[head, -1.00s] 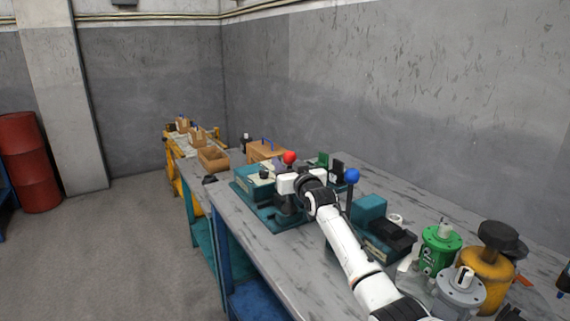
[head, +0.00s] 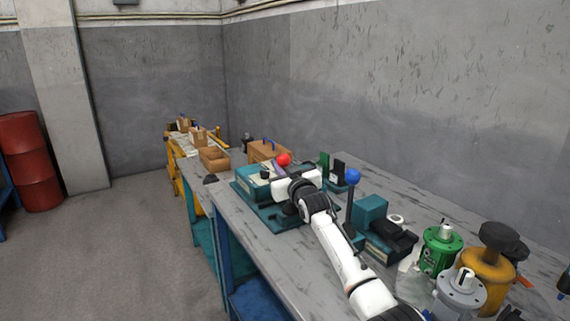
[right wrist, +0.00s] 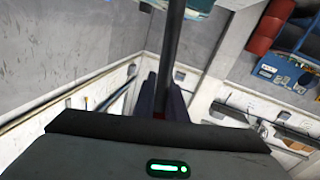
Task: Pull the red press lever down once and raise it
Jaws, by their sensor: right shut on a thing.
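The red press lever shows its red ball knob (head: 283,159) in the head view, above a teal press (head: 245,187) on the bench. My right gripper (right wrist: 163,100) is shut on the lever's dark shaft (right wrist: 174,40), which runs between its fingers in the right wrist view. In the head view my white right arm covers most of the lever's shaft and the fingers, and the knob shows just past the wrist. My left gripper is not in view.
A lever with a blue ball knob (head: 352,176) stands close to the right of my arm. A teal and black device (head: 385,240), a green motor part (head: 441,248) and a yellow part (head: 486,270) stand nearer on the bench. Wooden boxes (head: 214,158) lie beyond the press.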

